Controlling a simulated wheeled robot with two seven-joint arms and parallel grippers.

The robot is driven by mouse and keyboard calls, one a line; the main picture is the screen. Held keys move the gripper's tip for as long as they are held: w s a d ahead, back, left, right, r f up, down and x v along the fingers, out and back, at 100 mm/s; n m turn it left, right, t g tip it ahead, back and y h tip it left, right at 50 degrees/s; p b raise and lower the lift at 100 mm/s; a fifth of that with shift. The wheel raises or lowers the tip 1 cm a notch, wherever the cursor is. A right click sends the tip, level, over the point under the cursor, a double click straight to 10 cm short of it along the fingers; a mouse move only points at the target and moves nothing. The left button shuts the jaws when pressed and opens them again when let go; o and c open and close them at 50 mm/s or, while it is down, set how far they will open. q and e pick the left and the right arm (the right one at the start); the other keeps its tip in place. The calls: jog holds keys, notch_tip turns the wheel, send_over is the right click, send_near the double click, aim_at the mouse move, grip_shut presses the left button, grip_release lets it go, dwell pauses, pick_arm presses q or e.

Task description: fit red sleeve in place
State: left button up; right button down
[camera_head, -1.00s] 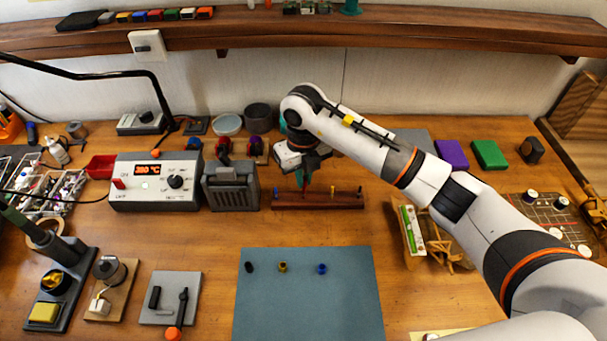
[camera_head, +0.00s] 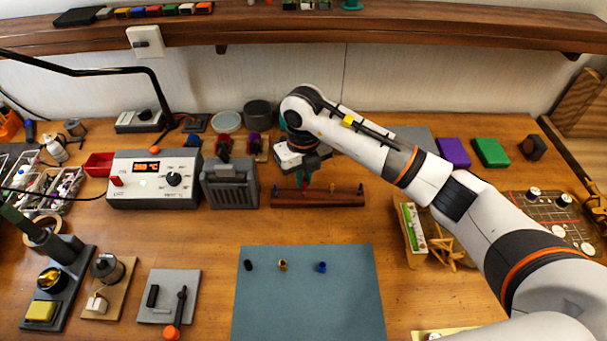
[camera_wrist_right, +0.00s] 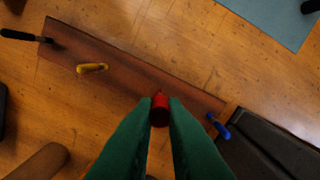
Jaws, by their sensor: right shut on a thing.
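My right gripper (camera_head: 306,182) has its green fingers shut on a small red sleeve (camera_wrist_right: 160,108), over the long brown wooden bar (camera_head: 318,200). The bar also shows in the right wrist view (camera_wrist_right: 120,75). A blue peg (camera_wrist_right: 219,126), a yellow peg (camera_wrist_right: 92,68) and a black peg (camera_wrist_right: 25,36) stand along it. The red sleeve is between the blue and yellow pegs. Whatever is under the sleeve is hidden, so I cannot tell whether it touches the bar. My left gripper is not in view.
A blue-grey mat (camera_head: 308,305) in front carries a black sleeve (camera_head: 248,265), a yellow sleeve (camera_head: 283,265) and a blue sleeve (camera_head: 321,267). A soldering station (camera_head: 153,180) and a dark grey box (camera_head: 230,183) stand left of the bar. The table between bar and mat is clear.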

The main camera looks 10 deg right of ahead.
jog(key=shift+f+b, duration=1.3)
jog(key=shift+f, duration=0.4)
jog(key=c, duration=1.4)
grip_release()
jog(key=shift+o, duration=0.5)
jog(key=o, duration=0.3)
jog(key=shift+r, duration=0.1)
jog(key=shift+r+p, duration=2.8)
jog(key=shift+r, duration=1.65)
